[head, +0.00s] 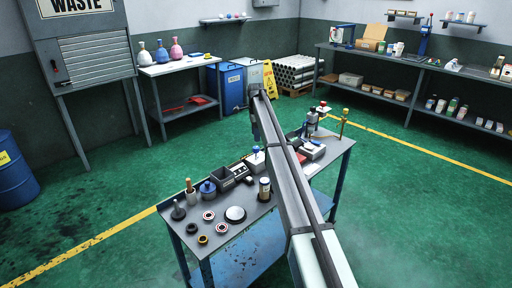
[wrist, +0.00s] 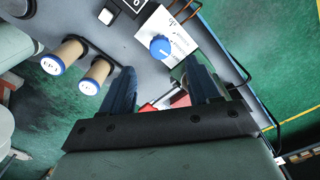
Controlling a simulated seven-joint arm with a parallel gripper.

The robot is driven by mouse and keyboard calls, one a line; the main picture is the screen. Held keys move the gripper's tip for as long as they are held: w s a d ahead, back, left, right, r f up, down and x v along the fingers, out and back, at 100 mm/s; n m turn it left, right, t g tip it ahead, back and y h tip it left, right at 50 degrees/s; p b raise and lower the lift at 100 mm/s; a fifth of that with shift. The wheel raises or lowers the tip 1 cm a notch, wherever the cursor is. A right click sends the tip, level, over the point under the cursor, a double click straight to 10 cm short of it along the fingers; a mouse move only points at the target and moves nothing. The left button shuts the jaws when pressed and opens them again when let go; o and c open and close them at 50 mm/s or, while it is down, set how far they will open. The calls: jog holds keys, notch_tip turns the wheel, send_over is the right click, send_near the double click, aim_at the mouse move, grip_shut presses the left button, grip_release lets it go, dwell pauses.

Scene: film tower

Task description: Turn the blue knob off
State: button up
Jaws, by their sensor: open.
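The blue knob (wrist: 160,46) is a round, bright blue cap on a white plate (wrist: 182,32) with dark markings, near the top middle of the wrist view. My gripper (wrist: 163,77) is open, with its two dark fingers apart. In the wrist picture the knob shows just beyond the gap between the fingertips, and nothing is held. The knob looks apart from both fingers. In the head view my arm crosses the workbench and I cannot make out the fingers. I cannot tell the knob's turned position.
The workbench (head: 262,222) carries rings, bottles and small devices. In the wrist view, two tan cylinders with white ends (wrist: 96,77) stand left of my fingers. A red and white thing (wrist: 165,101) shows between them. Dark bent rods or cables (wrist: 236,72) lie at right. Open green floor surrounds the bench.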

aim_at(256, 147)
notch_tip(256, 147, down, 7)
jog(key=shift+f, duration=0.15)
dwell(0.4)
jog(key=c, duration=1)
